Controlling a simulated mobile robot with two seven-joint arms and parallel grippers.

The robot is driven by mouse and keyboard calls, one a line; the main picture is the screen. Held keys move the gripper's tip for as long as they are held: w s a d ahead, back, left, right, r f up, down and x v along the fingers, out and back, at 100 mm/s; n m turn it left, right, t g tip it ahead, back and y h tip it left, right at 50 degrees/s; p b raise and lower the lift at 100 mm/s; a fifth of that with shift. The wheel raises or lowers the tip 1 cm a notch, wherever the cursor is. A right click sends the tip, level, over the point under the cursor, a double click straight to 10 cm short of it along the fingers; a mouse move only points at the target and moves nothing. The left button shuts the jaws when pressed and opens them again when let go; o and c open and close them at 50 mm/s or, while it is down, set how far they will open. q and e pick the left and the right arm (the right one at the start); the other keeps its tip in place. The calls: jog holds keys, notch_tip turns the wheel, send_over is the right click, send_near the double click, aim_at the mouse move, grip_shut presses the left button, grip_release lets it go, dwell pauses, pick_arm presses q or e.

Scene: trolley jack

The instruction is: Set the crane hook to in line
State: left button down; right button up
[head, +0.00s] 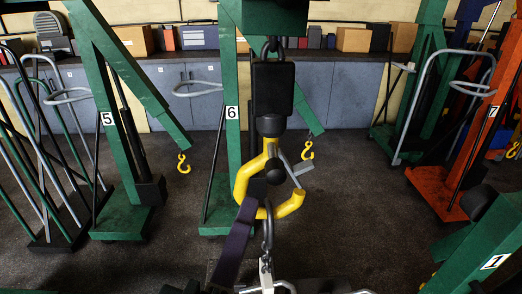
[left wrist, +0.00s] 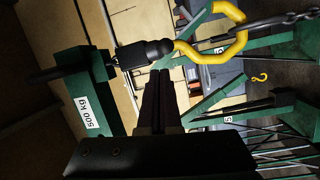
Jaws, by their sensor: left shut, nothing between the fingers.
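The yellow crane hook (head: 243,185) hangs from a dark swivel (head: 270,125) and black block (head: 272,88) under the green boom end (head: 262,18). Its curve bulges left and its mouth opens to the right, with a grey latch across it. The hook (left wrist: 204,55) also shows in the left wrist view, with a chain at its bottom. My left gripper (head: 251,203) reaches up from below, just left of the hook's lower curve. In the left wrist view its fingers (left wrist: 162,76) are shut and empty, overlapping the view near the swivel; contact cannot be told.
A grey shackle (head: 267,235) hangs under the hook. Green cranes numbered 5 (head: 108,120) and 6 (head: 232,112) stand behind, with an orange one (head: 490,120) at right. A green leg marked 1 (head: 480,260) lies at bottom right. Some floor is open at right centre.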

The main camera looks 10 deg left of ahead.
pick_arm(q)
jog(key=shift+s+d, duration=0.35)
jog(key=shift+s, duration=0.25)
jog(key=shift+s+d, duration=0.3)
jog(key=shift+s, duration=0.3)
jog(key=shift+f, duration=0.1)
jog(key=s+a+f+m+g+h, duration=0.35)
jog(key=f+m+g, duration=0.25)
jog(key=m+g, duration=0.5)
jog(key=s+a+m+g+y, duration=0.4)
jog(key=s+a+m+y, duration=0.15)
jog(key=s+a, duration=0.45)
notch_tip(320, 180, up, 17)
jog(key=p, duration=1.7)
jog(key=shift+s+a+h, duration=0.2)
jog(key=shift+a+h, duration=0.1)
